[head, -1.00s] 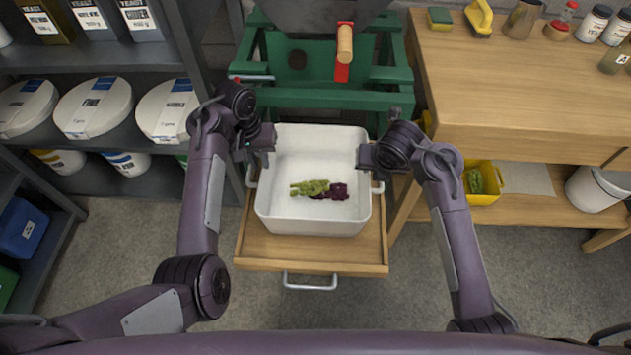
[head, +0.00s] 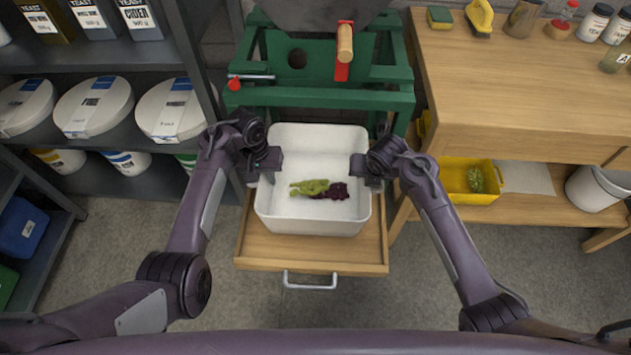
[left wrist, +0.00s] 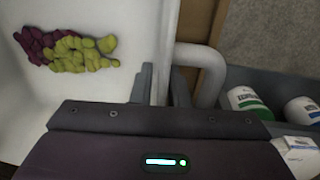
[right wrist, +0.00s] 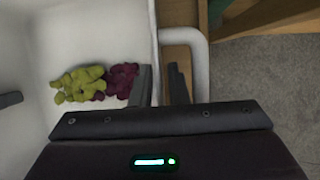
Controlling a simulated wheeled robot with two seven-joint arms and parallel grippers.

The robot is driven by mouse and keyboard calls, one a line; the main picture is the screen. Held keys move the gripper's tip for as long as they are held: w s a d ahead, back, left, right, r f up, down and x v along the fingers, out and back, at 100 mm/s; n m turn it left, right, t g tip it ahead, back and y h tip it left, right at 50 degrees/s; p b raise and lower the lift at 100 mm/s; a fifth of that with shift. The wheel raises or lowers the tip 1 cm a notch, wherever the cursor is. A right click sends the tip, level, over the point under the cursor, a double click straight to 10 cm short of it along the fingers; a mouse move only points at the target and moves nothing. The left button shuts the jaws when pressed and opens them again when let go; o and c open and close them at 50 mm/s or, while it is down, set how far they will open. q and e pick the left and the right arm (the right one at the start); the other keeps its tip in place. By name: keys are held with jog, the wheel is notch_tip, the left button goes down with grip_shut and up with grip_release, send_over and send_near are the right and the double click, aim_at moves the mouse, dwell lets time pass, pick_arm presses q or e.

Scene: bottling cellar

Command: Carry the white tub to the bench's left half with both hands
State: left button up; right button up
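The white tub (head: 313,227) stands upright on a wooden pull-out board, with a green bunch (head: 309,187) and a dark purple bunch (head: 338,192) of fruit inside. My left gripper (head: 266,168) is at the tub's left wall. In the left wrist view its fingers (left wrist: 160,85) stand either side of the wall, beside the white handle (left wrist: 208,75). My right gripper (head: 366,170) is at the right wall. In the right wrist view its fingers (right wrist: 160,85) straddle that wall inside the handle (right wrist: 198,70), with a narrow gap showing. Finger contact with the walls is hard to see.
The wooden bench (head: 520,85) is at the right; its left half is clear in front, with a sponge (head: 440,17) and yellow brush (head: 479,16) at the back. A green press frame (head: 330,95) stands behind the tub. Shelves with white buckets (head: 95,107) are left.

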pick_arm(q)
grip_shut()
pick_arm(e)
grip_shut()
pick_arm(q)
jog(key=shift+r, duration=0.2)
pick_arm(e)
jog(key=shift+r, duration=0.25)
